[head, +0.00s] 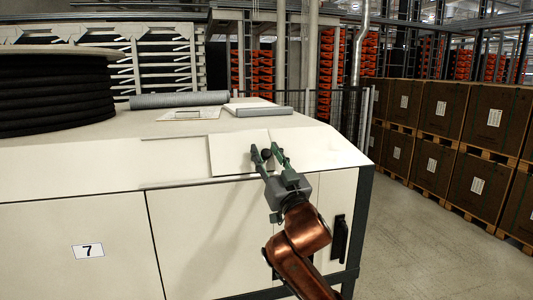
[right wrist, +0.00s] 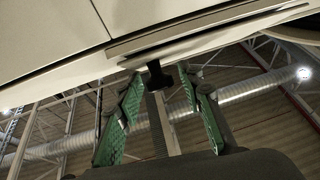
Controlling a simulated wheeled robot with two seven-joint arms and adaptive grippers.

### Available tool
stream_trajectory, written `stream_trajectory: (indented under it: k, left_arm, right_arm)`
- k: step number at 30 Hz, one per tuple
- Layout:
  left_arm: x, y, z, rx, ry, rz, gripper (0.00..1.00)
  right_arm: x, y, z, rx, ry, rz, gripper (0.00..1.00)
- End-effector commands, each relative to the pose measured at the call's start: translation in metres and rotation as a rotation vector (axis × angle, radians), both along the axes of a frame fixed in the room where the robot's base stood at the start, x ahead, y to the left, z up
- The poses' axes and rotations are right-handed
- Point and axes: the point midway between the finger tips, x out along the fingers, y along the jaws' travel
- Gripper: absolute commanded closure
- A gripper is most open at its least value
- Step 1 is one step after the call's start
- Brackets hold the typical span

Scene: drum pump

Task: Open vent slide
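The vent slide looks to be the pale flat panel (head: 239,153) on the sloped front edge of the white cabinet (head: 100,188). A small dark knob (head: 266,153) sits at its right side. My right gripper (head: 267,152) reaches up to the knob from below, its green fingers apart on either side of it. In the right wrist view the dark knob (right wrist: 155,74) hangs from the panel edge between the open fingertips (right wrist: 158,76), with gaps visible on both sides. My left gripper is not in view.
A black coiled hose reel (head: 50,95) stands on the cabinet top at left. A grey roll (head: 180,99) and flat sheets (head: 188,114) lie behind the slope. A black door handle (head: 339,237) is at the cabinet's right. Stacked brown crates (head: 433,139) stand beyond open floor.

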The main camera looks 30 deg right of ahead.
Motion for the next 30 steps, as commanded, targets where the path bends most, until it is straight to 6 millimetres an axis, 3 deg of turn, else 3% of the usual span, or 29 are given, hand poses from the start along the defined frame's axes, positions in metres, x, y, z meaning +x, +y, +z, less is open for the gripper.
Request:
stream_trajectory:
  k: [6, 14, 30]
  left_arm:
    - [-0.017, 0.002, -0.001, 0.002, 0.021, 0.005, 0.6]
    - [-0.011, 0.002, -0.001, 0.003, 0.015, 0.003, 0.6]
    - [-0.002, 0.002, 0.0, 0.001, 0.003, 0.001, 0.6]
  right_arm:
    - [0.0, 0.0, 0.0, 0.0, 0.0, 0.0, 0.82]
    - [0.0, 0.0, 0.0, 0.0, 0.001, 0.0, 1.0]
    - [0.002, 0.007, 0.0, 0.001, 0.002, 0.001, 1.0]
